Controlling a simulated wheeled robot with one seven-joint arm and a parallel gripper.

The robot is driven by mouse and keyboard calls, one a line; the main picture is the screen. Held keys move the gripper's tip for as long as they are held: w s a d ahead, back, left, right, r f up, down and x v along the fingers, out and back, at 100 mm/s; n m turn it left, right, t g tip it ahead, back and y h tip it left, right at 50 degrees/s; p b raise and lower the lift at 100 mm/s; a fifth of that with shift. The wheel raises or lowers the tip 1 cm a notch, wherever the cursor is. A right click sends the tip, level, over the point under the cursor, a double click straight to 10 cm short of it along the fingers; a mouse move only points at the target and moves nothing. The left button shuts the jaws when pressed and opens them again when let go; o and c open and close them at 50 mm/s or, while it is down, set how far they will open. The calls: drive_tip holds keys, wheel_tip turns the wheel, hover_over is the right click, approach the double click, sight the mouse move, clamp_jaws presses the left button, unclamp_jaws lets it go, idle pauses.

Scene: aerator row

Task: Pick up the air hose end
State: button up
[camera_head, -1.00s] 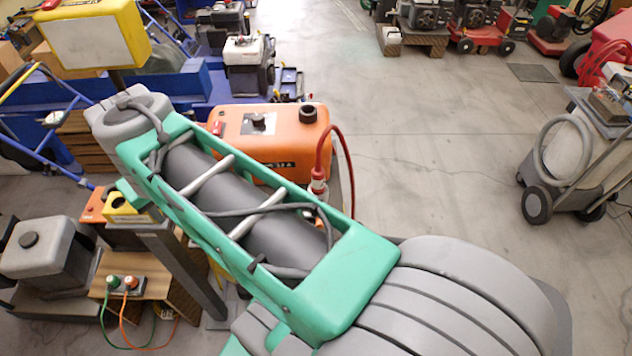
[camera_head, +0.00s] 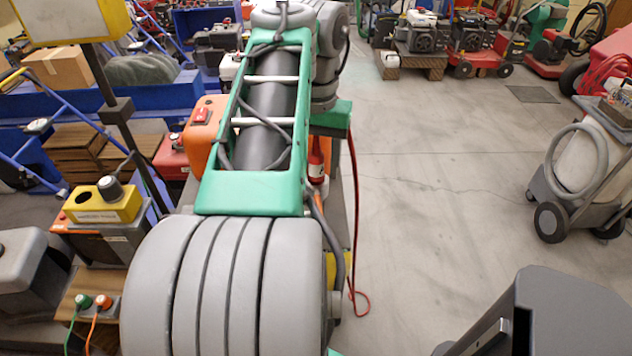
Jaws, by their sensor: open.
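A thin red hose (camera_head: 355,220) hangs down just right of my arm and curls near the floor. A red fitting with a white band (camera_head: 317,160) shows beside it, partly behind my arm. I cannot tell which part is the air hose end. My arm fills the middle of the view, with its green frame and grey ribbed joint, and covers much of the orange tank (camera_head: 203,135). My gripper is not clearly in view. A dark grey block at the bottom right cannot be identified for sure.
A wooden block with green and orange plugs (camera_head: 95,302) and a yellow control box (camera_head: 103,203) stand at left. A wheeled cart with a grey hose (camera_head: 590,170) stands at right. Engines line the back. The concrete floor (camera_head: 440,190) between is clear.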

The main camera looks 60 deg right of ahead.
drive_tip(key=shift+f, duration=0.25)
clamp_jaws()
idle(0.3)
